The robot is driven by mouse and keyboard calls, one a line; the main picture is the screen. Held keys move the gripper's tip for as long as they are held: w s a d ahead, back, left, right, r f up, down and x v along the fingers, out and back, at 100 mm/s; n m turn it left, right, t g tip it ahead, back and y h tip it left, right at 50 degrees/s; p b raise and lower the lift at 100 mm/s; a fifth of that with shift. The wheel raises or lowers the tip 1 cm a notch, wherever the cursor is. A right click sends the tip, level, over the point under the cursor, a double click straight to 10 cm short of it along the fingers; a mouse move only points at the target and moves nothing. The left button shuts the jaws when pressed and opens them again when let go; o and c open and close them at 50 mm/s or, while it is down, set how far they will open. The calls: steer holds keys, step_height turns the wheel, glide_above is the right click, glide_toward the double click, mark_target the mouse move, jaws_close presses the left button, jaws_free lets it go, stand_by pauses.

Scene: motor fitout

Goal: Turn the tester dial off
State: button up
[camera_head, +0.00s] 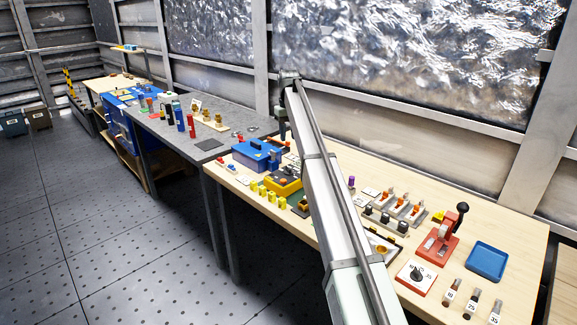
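A yellow box-shaped device (285,184) with dark parts on its top sits on the wooden bench, left of my arm; it may be the tester, but its dial is too small to read. A white plate with a black knob (416,274) and small markings lies near the bench's front right; its setting is not clear. My gripper (283,134) hangs from the arm's far end, near the back of the bench, behind the blue box and apart from the yellow device. Its fingers are too small and partly hidden, so opening cannot be judged.
A blue box (257,154) stands beside the yellow device. Small yellow parts (268,195) line the front edge. A red lever press (440,238), a blue tray (487,261) and several labelled cylinders (472,303) stand at right. My arm hides the bench's middle.

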mark_target(288, 167)
step_height(288, 167, down, 14)
steer(key=shift+r, duration=0.15)
stand_by(0.5)
steer(key=shift+c, duration=0.3)
jaws_close()
